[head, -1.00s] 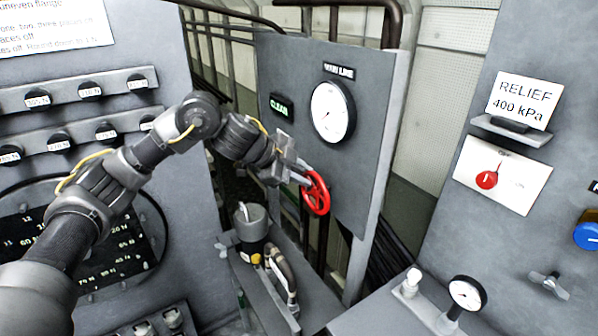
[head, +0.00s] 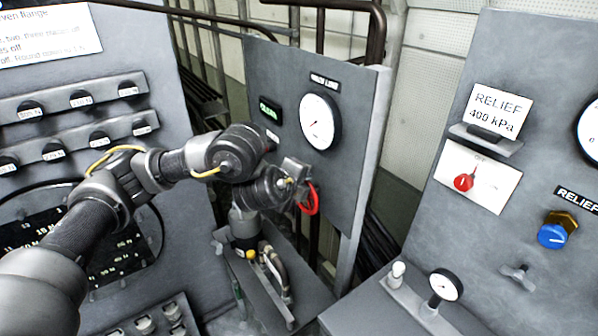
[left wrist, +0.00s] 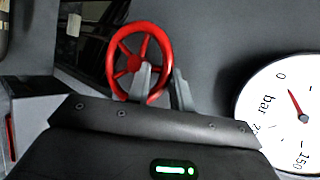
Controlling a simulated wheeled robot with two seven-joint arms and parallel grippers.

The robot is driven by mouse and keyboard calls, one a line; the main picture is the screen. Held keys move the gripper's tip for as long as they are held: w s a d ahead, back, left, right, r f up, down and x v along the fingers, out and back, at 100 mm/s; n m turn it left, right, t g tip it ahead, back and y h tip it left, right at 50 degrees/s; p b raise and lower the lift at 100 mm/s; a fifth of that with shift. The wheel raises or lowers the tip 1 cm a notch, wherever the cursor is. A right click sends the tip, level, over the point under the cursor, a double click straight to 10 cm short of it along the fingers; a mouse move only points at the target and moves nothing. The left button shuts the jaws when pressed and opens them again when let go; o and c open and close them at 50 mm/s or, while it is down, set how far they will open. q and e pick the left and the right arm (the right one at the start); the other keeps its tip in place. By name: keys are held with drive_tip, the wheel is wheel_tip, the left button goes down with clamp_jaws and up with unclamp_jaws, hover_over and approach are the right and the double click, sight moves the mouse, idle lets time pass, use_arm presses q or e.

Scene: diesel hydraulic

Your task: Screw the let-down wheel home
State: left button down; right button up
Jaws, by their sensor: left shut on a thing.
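The red let-down wheel (head: 311,198) sits on the grey upright panel (head: 262,72), below the round gauge. In the left wrist view the spoked red wheel (left wrist: 122,42) shows in full, apart from the part of its rim hidden by a finger. My left gripper (head: 300,186) is at the wheel, shut on its rim; in the left wrist view its fingers (left wrist: 163,90) straddle the rim's near side. In the head view the gripper and wrist cover much of the wheel. My right gripper is not in view.
A white round gauge (head: 320,121) is above the wheel; it also shows close in the left wrist view (left wrist: 290,125). A pump with a hose (head: 278,275) stands below my wrist. A relief panel with a red knob (head: 464,183) and blue knob (head: 552,236) is at right.

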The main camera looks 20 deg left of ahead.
use_arm(q)
drive_tip(key=shift+s+d+f+m+p, duration=0.15)
drive_tip(key=shift+s+f+m+p, duration=0.15)
drive_tip(key=shift+p, duration=0.25)
drive_tip(key=shift+y, duration=0.3)
drive_tip(key=c, duration=1.5)
unclamp_jaws()
drive_tip(key=shift+f, duration=0.1)
drive_tip(key=o, duration=0.3)
drive_tip(key=shift+w, duration=0.25)
drive_tip(key=v, duration=1.1)
drive_tip(key=shift+f, duration=0.15)
